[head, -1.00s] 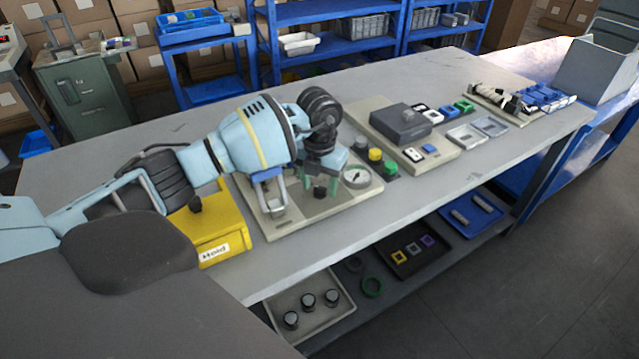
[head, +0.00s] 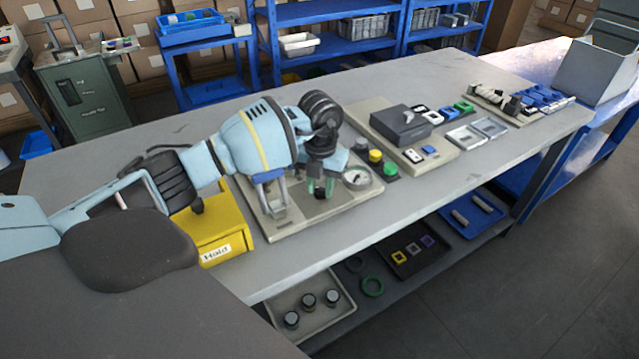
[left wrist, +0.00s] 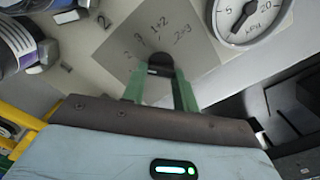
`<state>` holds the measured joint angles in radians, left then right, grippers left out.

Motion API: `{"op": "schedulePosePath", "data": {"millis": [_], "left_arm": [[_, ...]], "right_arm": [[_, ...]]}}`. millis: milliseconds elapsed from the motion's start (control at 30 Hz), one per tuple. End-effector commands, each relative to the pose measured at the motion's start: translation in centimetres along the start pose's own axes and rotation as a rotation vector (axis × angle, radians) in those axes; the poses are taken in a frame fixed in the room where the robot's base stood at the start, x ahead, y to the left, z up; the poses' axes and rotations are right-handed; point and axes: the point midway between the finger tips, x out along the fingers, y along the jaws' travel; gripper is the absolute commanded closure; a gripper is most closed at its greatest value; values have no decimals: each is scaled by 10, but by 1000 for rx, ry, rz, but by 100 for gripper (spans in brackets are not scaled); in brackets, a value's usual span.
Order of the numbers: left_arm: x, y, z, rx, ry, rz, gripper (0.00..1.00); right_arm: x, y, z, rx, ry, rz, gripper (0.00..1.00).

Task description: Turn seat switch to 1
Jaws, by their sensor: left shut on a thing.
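The seat switch is a black knob (left wrist: 160,62) on a grey plate (left wrist: 128,38) with printed position marks around it, "1+2" among them. My left gripper (head: 320,187) reaches down over the board on the table. In the left wrist view its two green fingers (left wrist: 160,80) are shut on the knob, one on each side. The fingers hide part of the knob, and I cannot tell exactly which mark it points to. My right gripper is not in view.
A round gauge (head: 357,177) sits right of the switch, close to my fingers. A metal clamp (head: 272,194) stands to the left on the same board (head: 290,228). A yellow "Hold" box (head: 222,225) is farther left. The table front is clear.

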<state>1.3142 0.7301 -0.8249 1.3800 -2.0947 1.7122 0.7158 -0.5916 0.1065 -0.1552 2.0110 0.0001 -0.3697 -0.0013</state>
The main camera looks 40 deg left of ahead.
Motion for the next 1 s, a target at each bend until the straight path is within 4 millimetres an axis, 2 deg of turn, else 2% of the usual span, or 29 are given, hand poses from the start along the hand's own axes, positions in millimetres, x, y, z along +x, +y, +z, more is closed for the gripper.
{"op": "schedulePosePath", "data": {"millis": [400, 700, 1000], "left_arm": [[-5, -2, 1, -298, -3, -1, 94], [-3, -3, 1, -476, -2, -2, 94], [-1, -2, 1, -552, 0, 0, 94]], "right_arm": [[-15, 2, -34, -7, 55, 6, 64], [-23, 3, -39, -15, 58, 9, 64], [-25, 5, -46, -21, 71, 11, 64]]}}
